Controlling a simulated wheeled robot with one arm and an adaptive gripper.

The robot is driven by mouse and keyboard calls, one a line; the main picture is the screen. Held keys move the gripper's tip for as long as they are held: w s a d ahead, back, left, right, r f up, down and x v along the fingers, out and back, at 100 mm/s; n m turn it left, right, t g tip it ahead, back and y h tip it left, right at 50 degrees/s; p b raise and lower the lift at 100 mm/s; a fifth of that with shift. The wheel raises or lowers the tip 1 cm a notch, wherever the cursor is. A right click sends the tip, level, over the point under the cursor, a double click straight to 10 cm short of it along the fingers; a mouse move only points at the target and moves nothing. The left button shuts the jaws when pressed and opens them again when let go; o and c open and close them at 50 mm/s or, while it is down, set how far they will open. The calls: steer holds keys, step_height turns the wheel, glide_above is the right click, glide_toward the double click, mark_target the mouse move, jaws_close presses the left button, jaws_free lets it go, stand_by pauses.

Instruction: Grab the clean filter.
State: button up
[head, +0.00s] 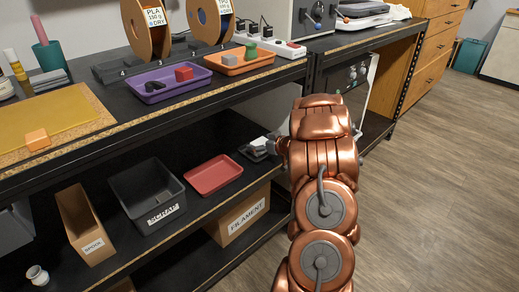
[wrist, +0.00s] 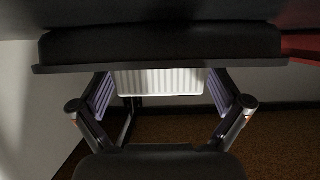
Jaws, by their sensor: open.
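A white ribbed block (wrist: 160,82), which looks like the clean filter, shows in the wrist view between my two fingers. It stands out from the rim of a dark tray (wrist: 160,45), and that view seems upside down. My gripper (wrist: 161,108) is open, with one finger on each side of the block; I cannot tell whether they touch it. In the head view, a small white shape (head: 259,143) shows at the dark tray (head: 250,156) on the lower shelf, and my arm hides most of the gripper.
A red tray (head: 213,175) lies left of the dark tray. A scrap bin (head: 147,192) stands further left, and a filament box (head: 240,217) is below. The worktop (head: 130,105) overhangs the shelf. The floor (head: 440,190) at right is clear.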

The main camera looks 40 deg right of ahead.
steer(key=c, duration=1.2)
steer(key=shift+r, duration=0.1)
